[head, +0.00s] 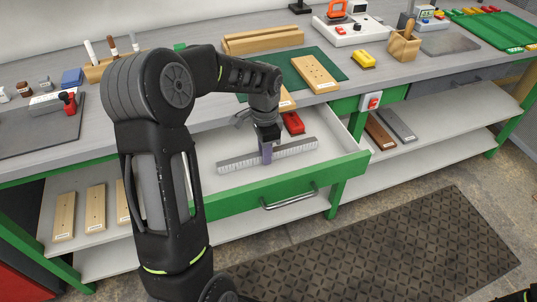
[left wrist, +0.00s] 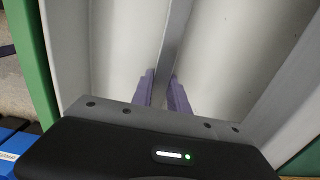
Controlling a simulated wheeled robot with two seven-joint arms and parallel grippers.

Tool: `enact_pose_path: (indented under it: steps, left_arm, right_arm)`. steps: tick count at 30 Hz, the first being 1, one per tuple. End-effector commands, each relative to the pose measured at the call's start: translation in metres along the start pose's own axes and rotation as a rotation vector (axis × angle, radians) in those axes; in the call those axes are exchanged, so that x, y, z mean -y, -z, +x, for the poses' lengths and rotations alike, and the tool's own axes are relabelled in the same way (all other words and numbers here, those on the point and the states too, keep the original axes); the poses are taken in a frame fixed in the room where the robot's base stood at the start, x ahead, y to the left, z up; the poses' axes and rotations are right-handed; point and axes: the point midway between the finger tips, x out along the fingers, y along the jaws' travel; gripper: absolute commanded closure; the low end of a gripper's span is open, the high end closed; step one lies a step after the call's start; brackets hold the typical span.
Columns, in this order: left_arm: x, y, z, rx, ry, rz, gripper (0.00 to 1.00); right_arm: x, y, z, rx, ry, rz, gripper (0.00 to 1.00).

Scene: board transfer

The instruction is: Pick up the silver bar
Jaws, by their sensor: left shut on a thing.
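The silver bar (head: 296,150) is a long, thin ruler-like strip with marks along its front face. It is in the open green-fronted drawer (head: 250,196), lying across it. My left gripper (head: 267,155) reaches down into the drawer and is shut on the bar near its middle. In the left wrist view, the purple fingers (left wrist: 160,90) stand on either side of the bar (left wrist: 176,35), which runs up and away. I cannot tell whether the bar touches the drawer floor. My right gripper is not in view.
A red object (head: 293,123) lies in the drawer behind the bar. The workbench above holds a green mat (head: 335,67), a drilled wooden board (head: 315,73), a yellow item (head: 363,60) and a wooden holder (head: 404,45). Boards lie on the lower shelves. A dark floor mat (head: 400,250) is clear.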

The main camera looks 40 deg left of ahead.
Motion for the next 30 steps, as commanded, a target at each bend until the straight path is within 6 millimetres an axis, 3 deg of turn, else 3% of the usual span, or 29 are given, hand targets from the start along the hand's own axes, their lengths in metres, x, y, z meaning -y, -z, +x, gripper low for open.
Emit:
enact_pose_path:
  steps: [6, 23, 30]
  left_arm:
    - [0.0, 0.0, 0.0, 0.0, 0.0, 0.0, 1.0]
    - [0.0, 0.0, -0.001, -0.001, 0.001, 0.0, 1.0]
    - [0.001, 0.001, -0.021, -0.002, 0.003, 0.0, 1.0]
  right_arm:
    - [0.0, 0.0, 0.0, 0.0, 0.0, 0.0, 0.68]
    - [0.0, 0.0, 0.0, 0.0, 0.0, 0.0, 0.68]
    - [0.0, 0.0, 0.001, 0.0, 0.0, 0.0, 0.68]
